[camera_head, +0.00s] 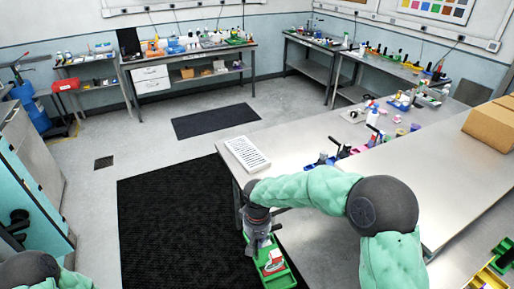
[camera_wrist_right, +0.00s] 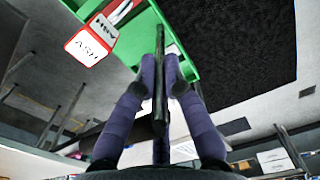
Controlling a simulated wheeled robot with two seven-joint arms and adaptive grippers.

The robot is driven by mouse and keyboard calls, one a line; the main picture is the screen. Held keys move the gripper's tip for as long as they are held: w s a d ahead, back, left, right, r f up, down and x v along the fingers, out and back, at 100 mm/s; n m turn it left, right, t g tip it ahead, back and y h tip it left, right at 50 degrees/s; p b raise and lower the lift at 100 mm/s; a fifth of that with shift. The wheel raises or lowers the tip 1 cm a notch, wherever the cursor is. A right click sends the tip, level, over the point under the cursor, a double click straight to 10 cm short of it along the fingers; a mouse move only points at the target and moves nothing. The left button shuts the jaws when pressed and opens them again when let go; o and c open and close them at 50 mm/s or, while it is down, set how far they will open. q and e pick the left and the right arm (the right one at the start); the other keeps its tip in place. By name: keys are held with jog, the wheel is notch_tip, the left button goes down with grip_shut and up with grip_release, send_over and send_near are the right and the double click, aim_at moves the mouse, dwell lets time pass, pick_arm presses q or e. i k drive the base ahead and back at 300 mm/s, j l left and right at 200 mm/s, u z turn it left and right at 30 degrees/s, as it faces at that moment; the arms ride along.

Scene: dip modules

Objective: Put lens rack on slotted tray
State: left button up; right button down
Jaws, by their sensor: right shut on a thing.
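The white slotted tray (camera_head: 247,153) lies on the metal table near its far left corner, with rows of dark slots showing. My right gripper (camera_head: 262,240) is beyond the table's left edge, nearer to me than the tray. It is shut on a long green rack (camera_head: 280,279), which I take to be the lens rack. The rack carries a white and red labelled piece. In the right wrist view the purple fingers (camera_wrist_right: 160,78) close around a dark upright bar at the green rack (camera_wrist_right: 125,45). My left gripper is out of view.
The metal table (camera_head: 300,235) has bare room around the slotted tray. Several small bottles and coloured bins (camera_head: 345,152) stand to the tray's right, and a cardboard box (camera_head: 490,125) is farther right. A black mat (camera_head: 170,230) covers the floor left of the table.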

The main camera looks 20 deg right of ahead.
aim_at(246, 152)
jog(key=i+j, duration=0.15)
jog(key=i, duration=0.3)
jog(key=i+j, duration=0.1)
jog(key=i, duration=0.35)
jog(key=i+j+z, duration=0.1)
jog(key=i, duration=0.35)
jog(key=i+j, duration=0.2)
jog(key=i, duration=0.25)
jog(key=i+j, duration=0.15)
jog(key=i, duration=0.3)
jog(key=z, duration=0.05)
